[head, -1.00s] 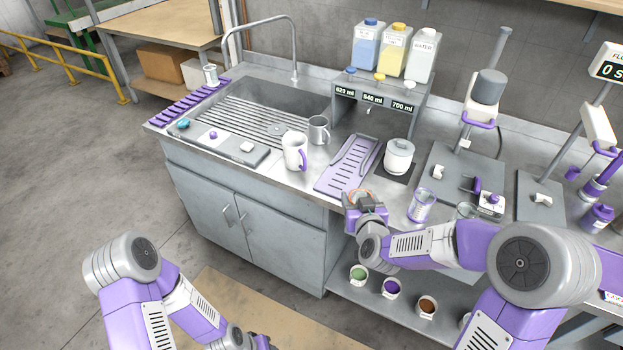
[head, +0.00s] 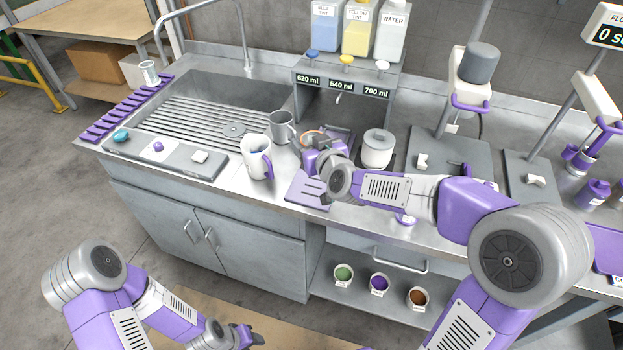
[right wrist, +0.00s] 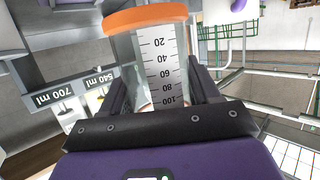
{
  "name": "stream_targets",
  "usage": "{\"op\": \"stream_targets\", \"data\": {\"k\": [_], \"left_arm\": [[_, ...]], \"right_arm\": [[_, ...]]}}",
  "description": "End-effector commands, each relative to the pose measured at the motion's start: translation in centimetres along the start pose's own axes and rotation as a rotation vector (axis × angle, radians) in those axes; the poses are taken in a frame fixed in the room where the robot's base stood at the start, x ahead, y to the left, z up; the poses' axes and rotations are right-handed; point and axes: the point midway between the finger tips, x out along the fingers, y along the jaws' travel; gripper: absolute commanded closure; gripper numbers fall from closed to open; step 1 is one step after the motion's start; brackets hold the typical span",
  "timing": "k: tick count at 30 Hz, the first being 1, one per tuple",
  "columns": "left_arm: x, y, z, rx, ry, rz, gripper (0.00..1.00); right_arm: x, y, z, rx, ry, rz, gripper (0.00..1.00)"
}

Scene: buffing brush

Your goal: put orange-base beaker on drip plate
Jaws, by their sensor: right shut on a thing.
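The orange-base beaker (right wrist: 160,50) is clear glass with a printed scale and an orange base. My right gripper (right wrist: 158,88) is shut on it. In the head view the beaker's orange ring (head: 311,137) shows just beyond my right gripper (head: 318,152), above or near the drip plate. Whether the base touches the plate, I cannot tell.
A white mug with a purple handle (head: 257,160) and a grey metal mug (head: 281,127) stand left of the plate. The dispenser (head: 345,85) with tinted bottles is behind. The sink (head: 215,105) is at left.

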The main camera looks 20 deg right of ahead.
Motion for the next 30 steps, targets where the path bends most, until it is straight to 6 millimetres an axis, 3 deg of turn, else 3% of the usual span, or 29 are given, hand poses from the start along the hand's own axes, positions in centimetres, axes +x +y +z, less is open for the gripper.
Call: {"op": "stream_targets", "data": {"k": [3, 8, 15, 28, 29, 30], "left_arm": [[1.4, -0.5, -0.1, 0.0, 0.0, 0.0, 0.57], [2.0, -0.7, -0.1, 0.0, 0.0, 0.0, 0.57], [3.7, -1.4, -0.2, 0.0, 0.0, 0.0, 0.57], [4.0, -1.5, -0.2, 0.0, 0.0, 0.0, 0.57], [4.0, -1.5, -0.2, 0.0, 0.0, 0.0, 0.57], [4.0, -1.5, -0.2, 0.0, 0.0, 0.0, 0.57]], "right_arm": [[0.8, 0.1, 2.5, 0.0, -0.002, 0.001, 0.71], [1.2, 0.0, 3.9, 0.0, -0.001, 0.0, 0.71], [2.3, 0.1, 7.6, 0.001, -0.003, 0.001, 0.71], [2.5, 0.0, 8.1, 0.0, 0.002, 0.001, 0.71], [2.5, 0.0, 8.2, 0.0, 0.001, 0.001, 0.37], [2.5, 0.0, 8.1, 0.001, 0.001, 0.001, 0.31]]}}
